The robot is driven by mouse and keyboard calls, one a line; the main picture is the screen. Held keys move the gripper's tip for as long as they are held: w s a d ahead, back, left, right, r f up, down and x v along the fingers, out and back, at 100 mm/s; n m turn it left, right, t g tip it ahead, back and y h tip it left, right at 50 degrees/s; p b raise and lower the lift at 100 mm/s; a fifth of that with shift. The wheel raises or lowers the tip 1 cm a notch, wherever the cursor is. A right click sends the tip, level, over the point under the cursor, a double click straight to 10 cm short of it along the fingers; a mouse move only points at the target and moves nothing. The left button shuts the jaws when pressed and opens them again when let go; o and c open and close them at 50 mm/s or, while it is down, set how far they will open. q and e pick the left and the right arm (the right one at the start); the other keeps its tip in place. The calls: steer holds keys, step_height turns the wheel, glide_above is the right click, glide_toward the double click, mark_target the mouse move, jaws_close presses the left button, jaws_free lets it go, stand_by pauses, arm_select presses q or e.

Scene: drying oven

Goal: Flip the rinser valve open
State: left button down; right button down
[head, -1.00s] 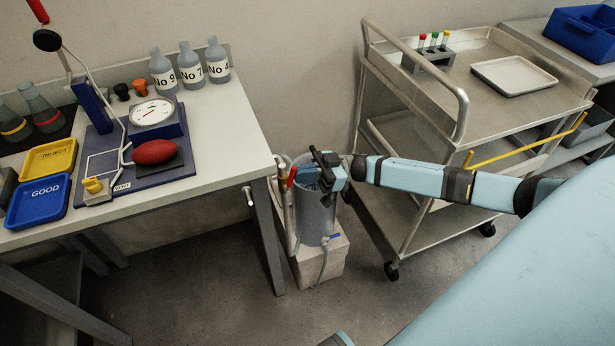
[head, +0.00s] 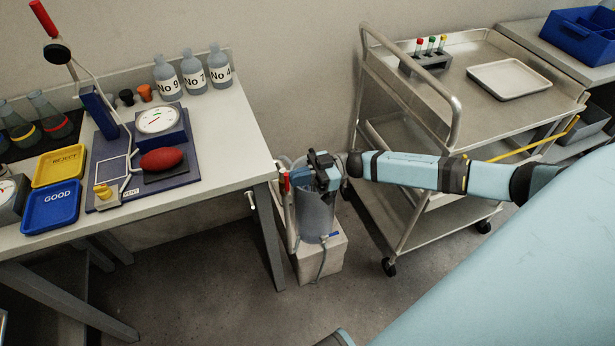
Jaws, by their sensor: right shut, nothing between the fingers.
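A grey cylindrical vessel (head: 316,216), which looks like the rinser, stands on a pale box between the bench and the cart. A red-tipped lever (head: 285,182) stands upright at its left side on pale piping. A small blue handle (head: 333,235) sits low on its front, by a thin hose. I cannot tell for certain which is the rinser valve. My right gripper (head: 322,184) is over the vessel's top, shut and empty, right of the red-tipped lever and apart from it. It hides part of the vessel's rim. My left gripper is out of view.
The bench (head: 218,150) at left carries a gauge (head: 158,119), a red bulb (head: 162,160), bottles, and yellow (head: 60,165) and blue (head: 52,204) trays. A steel cart (head: 440,100) stands close on the right, beside my right arm. Open floor lies in front.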

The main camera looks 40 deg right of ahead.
steer(key=shift+a+r, duration=0.1)
steer(key=shift+r, duration=0.05)
steer(key=v, duration=1.4)
